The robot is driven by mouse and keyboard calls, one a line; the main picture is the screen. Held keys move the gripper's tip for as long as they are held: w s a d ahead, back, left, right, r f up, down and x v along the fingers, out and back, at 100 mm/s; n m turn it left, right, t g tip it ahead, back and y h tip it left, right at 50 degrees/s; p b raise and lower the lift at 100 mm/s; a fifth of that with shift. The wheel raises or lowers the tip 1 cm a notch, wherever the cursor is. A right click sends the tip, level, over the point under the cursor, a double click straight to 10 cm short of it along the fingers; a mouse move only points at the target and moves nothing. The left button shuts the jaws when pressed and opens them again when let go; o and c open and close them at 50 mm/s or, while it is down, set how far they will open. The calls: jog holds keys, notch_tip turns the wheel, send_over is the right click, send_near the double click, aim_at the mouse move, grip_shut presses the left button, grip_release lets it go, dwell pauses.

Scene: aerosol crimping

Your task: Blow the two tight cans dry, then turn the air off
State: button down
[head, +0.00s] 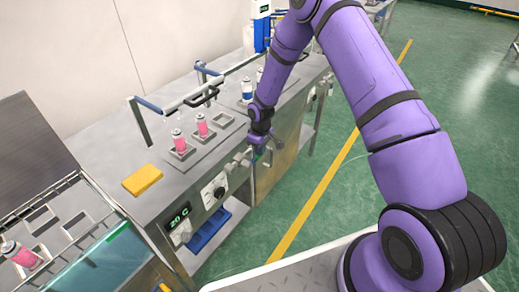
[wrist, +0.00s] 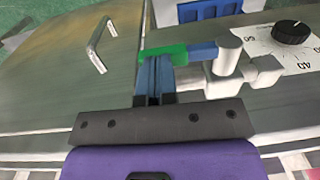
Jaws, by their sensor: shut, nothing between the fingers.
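Two pink cans, one (head: 180,143) nearer and one (head: 201,125) farther, stand upright in square holders on the steel bench. A pipe with blue ends (head: 150,105) runs above them. My gripper (head: 260,150) is at the bench's front face, shut and empty. In the wrist view its fingers (wrist: 155,80) are close together beside a lever (wrist: 200,51) with a green end, on a grey pipe valve (wrist: 228,65). I cannot tell whether the fingertips touch the lever. Whether the cans are wet is too small to tell.
A yellow block (head: 142,180) lies on the bench. Blue-and-white cans (head: 247,90) stand farther back. A dial (wrist: 290,32) sits right of the valve, and a metal handle (wrist: 100,45) is at the left.

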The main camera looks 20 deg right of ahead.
aim_at(260, 157)
jog(key=shift+w+d+f+g+y, duration=0.1)
jog(key=shift+d+f+g+y, duration=0.05)
jog(key=shift+f+g+y, duration=0.3)
jog(key=shift+w+d+f+g+y, duration=0.1)
jog(key=shift+d+f+g+y, duration=0.05)
jog(key=shift+f+g+y, duration=0.35)
jog(key=f+g+y, duration=0.1)
jog(key=f+y, duration=0.1)
jog(key=shift+g+y, duration=0.25)
jog(key=shift+y, duration=0.1)
jog(key=shift+a+f, duration=0.1)
jog(key=shift+f, duration=0.3)
jog(key=shift+w+d+r, duration=0.15)
jog(key=shift+d+r, duration=0.1)
jog(key=shift+r, duration=0.2)
jog(key=w+d+f+v, duration=0.1)
jog(key=v, duration=1.1)
jog(key=shift+d+r, duration=0.3)
jog(key=shift+r, duration=0.1)
